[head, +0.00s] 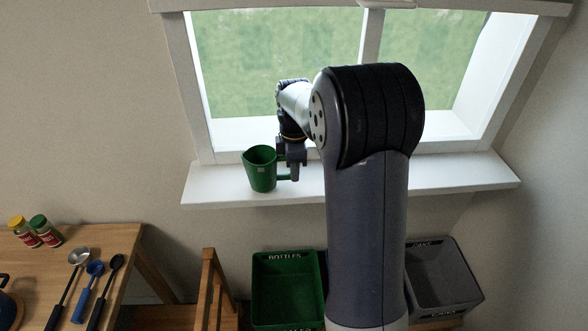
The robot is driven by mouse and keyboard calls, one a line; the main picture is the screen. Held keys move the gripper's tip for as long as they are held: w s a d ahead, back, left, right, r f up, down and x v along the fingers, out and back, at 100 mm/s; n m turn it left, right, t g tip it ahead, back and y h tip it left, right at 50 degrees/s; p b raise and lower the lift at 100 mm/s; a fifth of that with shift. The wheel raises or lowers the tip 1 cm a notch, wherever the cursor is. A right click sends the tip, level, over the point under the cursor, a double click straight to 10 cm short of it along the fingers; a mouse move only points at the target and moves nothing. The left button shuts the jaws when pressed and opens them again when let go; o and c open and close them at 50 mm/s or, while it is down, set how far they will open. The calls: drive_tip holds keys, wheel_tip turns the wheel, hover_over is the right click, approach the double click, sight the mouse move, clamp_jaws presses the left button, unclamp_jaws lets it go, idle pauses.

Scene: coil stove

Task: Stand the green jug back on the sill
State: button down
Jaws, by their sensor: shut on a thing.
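The green jug (261,171) is upright at the white window sill (222,191), left of the sill's middle. Its handle points right, toward my gripper (290,172). My gripper is shut on the jug's handle, with the fingers pointing down. The jug's base appears at the sill's surface, but I cannot tell whether it touches or hangs just above. My arm hides the middle part of the sill.
Bare sill lies left of the jug and at the far right. The window frame (193,85) rises behind. Below stand a green bottles bin (285,290) and a grey bin (445,275). A wooden table (120,240) at left holds utensils and two jars.

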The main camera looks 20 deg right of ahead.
drive_tip(key=shift+f, duration=0.35)
drive_tip(key=shift+f, duration=0.15)
drive_tip(key=c, duration=1.4)
unclamp_jaws()
drive_tip(key=shift+o, duration=0.2)
wheel_tip(320, 180, up, 12)
drive_tip(key=shift+r+b, duration=0.15)
drive_tip(key=shift+b, duration=0.2)
